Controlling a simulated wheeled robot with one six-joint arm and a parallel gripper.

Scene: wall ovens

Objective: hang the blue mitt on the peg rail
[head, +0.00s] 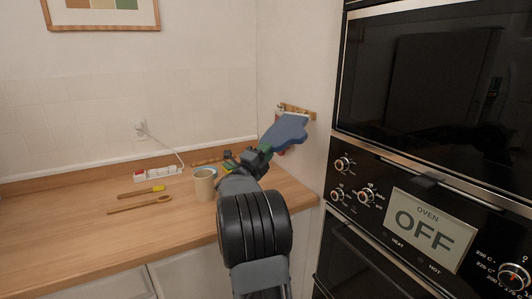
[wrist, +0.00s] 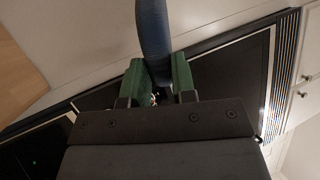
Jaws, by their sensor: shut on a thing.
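The blue mitt (head: 286,132) is held up and tilted in front of the wooden peg rail (head: 299,111) on the side wall beside the ovens. My gripper (head: 265,150) is shut on the mitt's lower left end. In the wrist view the mitt (wrist: 152,30) rises edge-on between the green fingers of my gripper (wrist: 159,76). The mitt covers much of the rail, so most pegs are hidden. I cannot tell whether the mitt touches the rail. Something red shows partly behind the mitt, below the rail.
The oven stack (head: 430,150) stands close on the right, with knobs and an "OFF" sign (head: 431,228).

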